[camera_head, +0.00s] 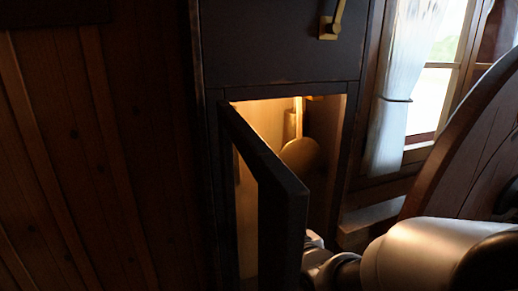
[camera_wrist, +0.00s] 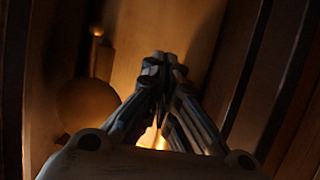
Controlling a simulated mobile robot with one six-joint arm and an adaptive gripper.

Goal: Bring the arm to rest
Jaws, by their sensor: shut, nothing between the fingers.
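My gripper (camera_wrist: 163,62) is shut and empty in the wrist view. Its fingers meet in front of a warmly lit, plain inner surface. In the head view my arm (camera_head: 425,254) comes in from the lower right, and its far end goes out of sight behind the open door (camera_head: 281,190) of a dark cabinet. The gripper itself is hidden there. A round disc (camera_head: 300,154) hangs below a rod inside the lit opening; a round disc also shows left of my fingers in the wrist view (camera_wrist: 88,106). I cannot tell how far the fingers are from it.
The dark cabinet (camera_head: 270,45) has a brass handle (camera_head: 329,27) above the opening. The open door's edge stands close to my arm. A curved wooden piece (camera_head: 450,135) rises at the right, near a curtained window (camera_head: 437,85). A plank wall (camera_head: 95,150) fills the left.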

